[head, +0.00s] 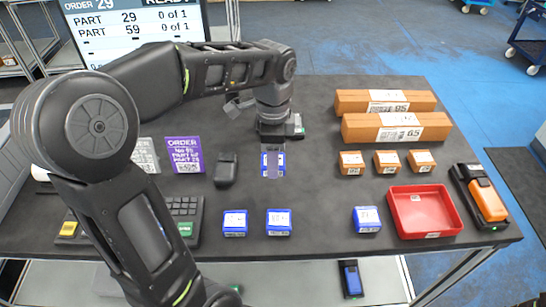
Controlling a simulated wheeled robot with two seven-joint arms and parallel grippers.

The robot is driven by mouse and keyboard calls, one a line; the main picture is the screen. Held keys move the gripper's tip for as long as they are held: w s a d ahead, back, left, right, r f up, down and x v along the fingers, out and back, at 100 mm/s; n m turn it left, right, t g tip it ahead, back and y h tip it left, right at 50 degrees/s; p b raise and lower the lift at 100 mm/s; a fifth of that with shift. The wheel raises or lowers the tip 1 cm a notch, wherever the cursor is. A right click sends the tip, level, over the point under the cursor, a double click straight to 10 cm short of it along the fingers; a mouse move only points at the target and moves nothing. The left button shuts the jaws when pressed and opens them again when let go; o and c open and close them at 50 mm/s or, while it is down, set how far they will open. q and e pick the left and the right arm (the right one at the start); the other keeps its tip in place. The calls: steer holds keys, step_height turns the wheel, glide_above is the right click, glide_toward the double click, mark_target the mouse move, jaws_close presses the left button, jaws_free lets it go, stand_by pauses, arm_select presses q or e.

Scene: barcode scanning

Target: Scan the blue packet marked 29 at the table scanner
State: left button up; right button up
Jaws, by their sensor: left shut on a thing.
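My left gripper (272,146) is shut on a blue packet (272,170) with a white label, at mid-table. It points down, and its fingers partly cover the packet. The number on this packet is too small to read. Whether the packet touches the table cannot be told. Other blue packets stand along the front: one at left (235,224), one beside it (279,224) and one farther right (367,221); their numbers are not clear. A small black device (227,170) stands just left of the held packet; whether it is the table scanner is unclear. My right gripper is not in view.
A screen (135,22) lists parts 29 and 59, each 0 of 1. A purple order card (184,154) and a keypad (184,212) are at left. Long orange boxes (396,127), small orange boxes (387,163), a red tray (424,213) and an orange-black handheld device (485,198) occupy the right.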

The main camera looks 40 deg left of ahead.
arm_select(q)
steer(key=shift+w, duration=0.1)
steer(key=shift+w+a+f+b, duration=0.4)
steer(key=shift+w+f+b, duration=0.1)
steer(key=shift+f, duration=0.25)
steer(key=shift+w+a+f+b, duration=0.45)
steer(key=shift+w+a+f, duration=0.2)
steer(key=shift+f, duration=0.25)
steer(key=shift+w+a+f+b, duration=0.5)
steer(key=shift+w+f, duration=0.25)
steer(key=shift+f, duration=0.1)
